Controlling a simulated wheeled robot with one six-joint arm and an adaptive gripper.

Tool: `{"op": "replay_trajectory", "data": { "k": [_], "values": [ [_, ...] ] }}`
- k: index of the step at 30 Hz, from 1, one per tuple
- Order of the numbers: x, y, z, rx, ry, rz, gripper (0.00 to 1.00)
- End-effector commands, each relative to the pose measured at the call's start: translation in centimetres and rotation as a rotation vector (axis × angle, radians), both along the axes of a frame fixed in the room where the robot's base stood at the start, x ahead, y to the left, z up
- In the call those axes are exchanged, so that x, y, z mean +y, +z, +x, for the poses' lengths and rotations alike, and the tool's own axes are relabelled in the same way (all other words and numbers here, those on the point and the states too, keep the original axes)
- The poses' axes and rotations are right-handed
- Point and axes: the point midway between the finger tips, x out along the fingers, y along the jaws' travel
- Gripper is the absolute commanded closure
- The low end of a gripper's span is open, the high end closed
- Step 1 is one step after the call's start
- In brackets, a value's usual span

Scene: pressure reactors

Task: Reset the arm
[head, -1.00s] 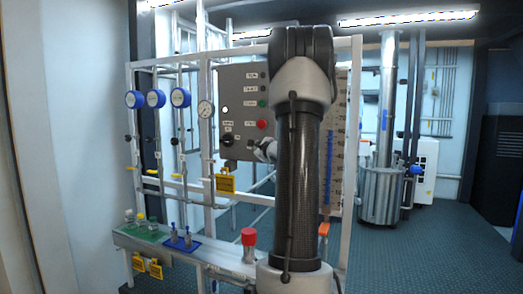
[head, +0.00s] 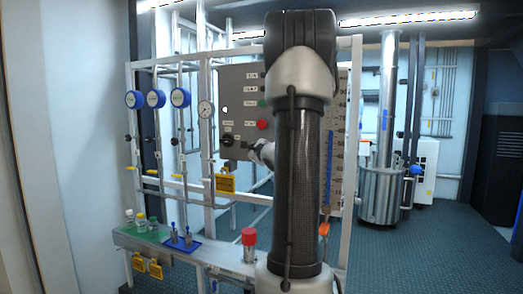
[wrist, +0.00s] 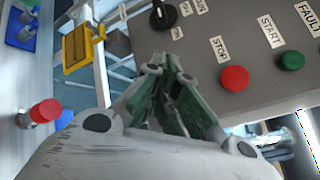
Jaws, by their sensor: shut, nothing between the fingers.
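My arm stands upright in front of the reactor frame in the head view, its dark carbon link and grey joints covering part of the control panel (head: 237,98). My gripper (wrist: 165,62) shows in the wrist view with its fingertips together and nothing between them. It points toward the grey panel, near the red stop button (wrist: 235,78). The green start button (wrist: 291,60) and a black knob (wrist: 163,15) are also on the panel.
A bench (head: 150,243) below carries a green tray (head: 143,233), a blue tray (head: 182,245) and a red-capped part (head: 249,237). A yellow tag (head: 226,183) hangs under the panel. Open floor (head: 430,245) lies at right.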

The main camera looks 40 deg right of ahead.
Motion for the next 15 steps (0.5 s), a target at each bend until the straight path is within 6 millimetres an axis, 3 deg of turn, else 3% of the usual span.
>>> {"op": "replay_trajectory", "data": {
  "k": [11, 13, 15],
  "values": [
    [0.1, 0.0, 0.0, -0.008, 0.005, 0.013, 1.00],
    [1.0, -0.6, 0.0, 0.017, 0.047, -0.004, 1.00],
    [2.7, -2.6, -0.6, 0.081, 0.123, -0.030, 1.00]
  ]
}}
